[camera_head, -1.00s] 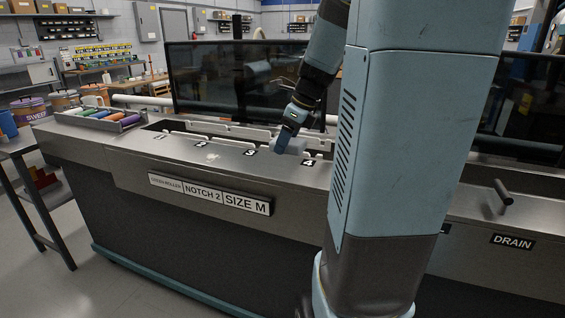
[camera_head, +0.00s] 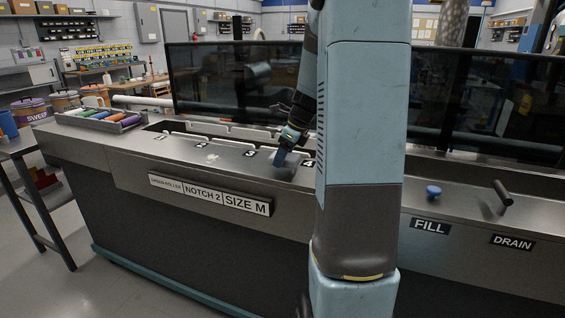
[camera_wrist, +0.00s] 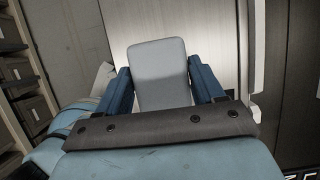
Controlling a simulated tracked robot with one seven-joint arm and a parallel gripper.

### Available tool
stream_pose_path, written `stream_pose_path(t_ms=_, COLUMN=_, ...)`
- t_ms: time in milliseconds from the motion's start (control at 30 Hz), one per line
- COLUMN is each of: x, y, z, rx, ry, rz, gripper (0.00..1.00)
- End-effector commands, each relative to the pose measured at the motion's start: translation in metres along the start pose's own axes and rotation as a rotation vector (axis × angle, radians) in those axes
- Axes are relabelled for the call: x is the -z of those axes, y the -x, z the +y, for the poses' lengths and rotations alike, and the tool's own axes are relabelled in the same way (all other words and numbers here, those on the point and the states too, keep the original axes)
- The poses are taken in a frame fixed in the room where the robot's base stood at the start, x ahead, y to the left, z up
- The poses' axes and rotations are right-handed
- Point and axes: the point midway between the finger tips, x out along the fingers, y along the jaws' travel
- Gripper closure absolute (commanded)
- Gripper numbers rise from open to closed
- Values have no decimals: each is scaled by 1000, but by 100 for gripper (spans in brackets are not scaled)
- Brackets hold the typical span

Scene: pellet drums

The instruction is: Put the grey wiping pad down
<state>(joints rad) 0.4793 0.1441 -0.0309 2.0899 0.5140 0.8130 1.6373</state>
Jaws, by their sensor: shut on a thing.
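The grey wiping pad (camera_wrist: 160,72) is a light grey rounded block between the two blue fingers of my gripper (camera_wrist: 160,88) in the wrist view. The fingers are shut on its sides. In the head view my gripper (camera_head: 281,157) points down just above the steel bench top (camera_head: 190,160), near the labels 3 and 4. My arm partly hides that area, and the pad is hard to make out there. I cannot tell whether the pad touches the steel.
A tray of coloured rollers (camera_head: 101,120) sits at the bench's left end. A slot with notched plates (camera_head: 225,143) runs behind the numbers. A blue FILL knob (camera_head: 433,191) and a dark DRAIN handle (camera_head: 502,192) stand at right. Bare steel lies around labels 1 to 3.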

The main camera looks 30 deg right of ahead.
Motion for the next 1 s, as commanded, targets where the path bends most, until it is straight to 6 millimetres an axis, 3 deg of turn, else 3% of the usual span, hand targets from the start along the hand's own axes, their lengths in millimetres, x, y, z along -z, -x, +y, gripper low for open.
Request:
stream_pose_path(t_ms=167, x=9, y=-20, z=1, rx=-2, ry=-1, rz=2, gripper=57)
stream_pose_path(t_ms=500, x=10, y=-23, z=1, rx=-2, ry=0, rz=1, gripper=57)
stream_pose_path(t_ms=533, x=10, y=-23, z=1, rx=-2, ry=0, rz=1, gripper=32)
stream_pose_path(t_ms=600, x=10, y=-23, z=1, rx=-1, ry=0, rz=1, gripper=25)
stream_pose_path(t_ms=800, x=10, y=-23, z=1, rx=-1, ry=0, rz=1, gripper=7)
stream_pose_path(t_ms=1000, x=10, y=-23, z=1, rx=-1, ry=0, rz=1, gripper=7)
